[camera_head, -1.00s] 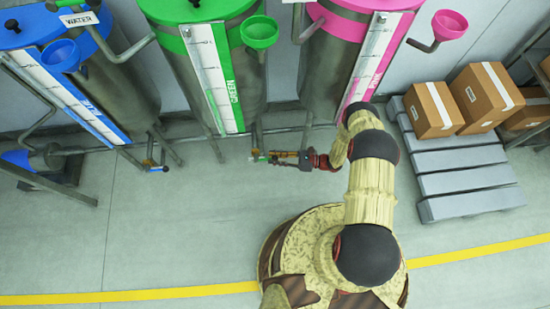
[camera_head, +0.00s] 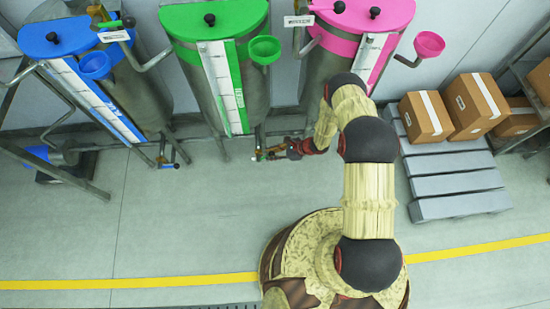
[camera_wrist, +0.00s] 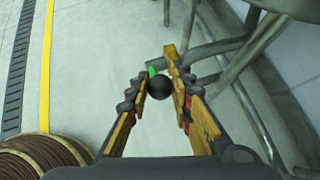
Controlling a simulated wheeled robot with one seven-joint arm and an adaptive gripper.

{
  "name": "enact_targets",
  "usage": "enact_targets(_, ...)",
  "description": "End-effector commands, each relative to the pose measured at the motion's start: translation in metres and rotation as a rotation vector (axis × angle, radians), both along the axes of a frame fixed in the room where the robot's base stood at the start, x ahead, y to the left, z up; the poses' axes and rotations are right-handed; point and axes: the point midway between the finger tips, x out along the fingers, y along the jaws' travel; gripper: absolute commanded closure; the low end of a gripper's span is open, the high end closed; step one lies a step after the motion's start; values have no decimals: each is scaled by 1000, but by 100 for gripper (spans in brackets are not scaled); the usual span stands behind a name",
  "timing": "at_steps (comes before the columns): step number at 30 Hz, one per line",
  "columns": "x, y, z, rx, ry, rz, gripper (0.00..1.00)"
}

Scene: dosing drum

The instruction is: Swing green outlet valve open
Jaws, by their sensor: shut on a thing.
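The green drum (camera_head: 258,95) stands at the back, with a green-edged level scale on its front. Its green outlet valve is low at its foot, small and mostly hidden by my gripper (camera_head: 262,155) in the head view. In the wrist view, my gripper (camera_wrist: 157,78) is shut on the valve's handle. The black ball knob (camera_wrist: 159,88) sits between the two yellow-brown fingers. A bit of the green lever (camera_wrist: 152,71) shows just beyond the knob. The valve body and how far it is turned cannot be made out.
A blue drum (camera_head: 150,85) with a blue-handled valve (camera_head: 172,164) stands left; a pink drum (camera_head: 325,70) stands right. Grey pipes and legs (camera_wrist: 240,58) are close right of my fingers. A grey pallet (camera_head: 450,180) with boxes (camera_head: 426,117) is at right. The front floor is clear.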

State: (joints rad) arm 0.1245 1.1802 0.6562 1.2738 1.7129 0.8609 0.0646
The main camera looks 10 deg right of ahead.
Motion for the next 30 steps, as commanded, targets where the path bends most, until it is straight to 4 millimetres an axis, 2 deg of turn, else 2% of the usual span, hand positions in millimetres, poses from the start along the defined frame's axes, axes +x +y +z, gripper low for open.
enact_targets(1, 4, 6, 11, -43, -3, 7, 100)
enact_targets(9, 6, 25, 22, -299, 4, 6, 100)
enact_targets(21, 7, 53, 28, -645, 15, 6, 100)
enact_targets(30, 7, 64, 28, -804, 23, 3, 100)
